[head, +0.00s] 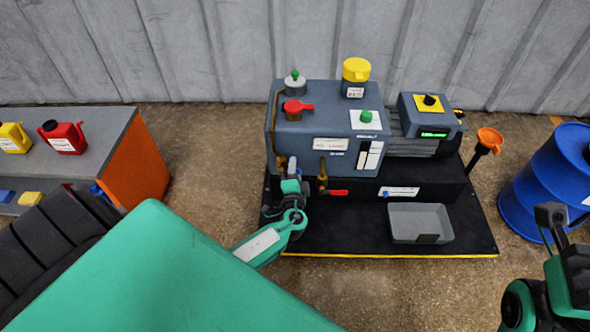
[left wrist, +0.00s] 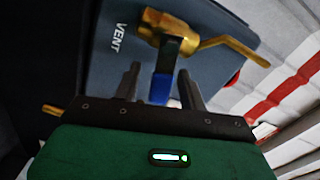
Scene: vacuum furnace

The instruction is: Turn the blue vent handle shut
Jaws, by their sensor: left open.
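The vent valve is a brass fitting (left wrist: 165,27) beside the word VENT on a grey-blue housing in the left wrist view. Its blue handle (left wrist: 163,85) has a dark upper part and points down toward my gripper's palm. My left gripper (left wrist: 160,72) is open, with one finger on each side of the handle. I cannot tell whether either finger touches it. In the head view my left gripper (head: 290,178) is at the front left of the grey machine (head: 312,140) and hides most of the valve. Part of my right arm shows at the lower right; its fingers are unclear.
A red-handled brass valve (head: 335,191) is just right of my left gripper. A grey tray (head: 420,222) lies on the black base. A bench (head: 105,125) with red and yellow cans stands left.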

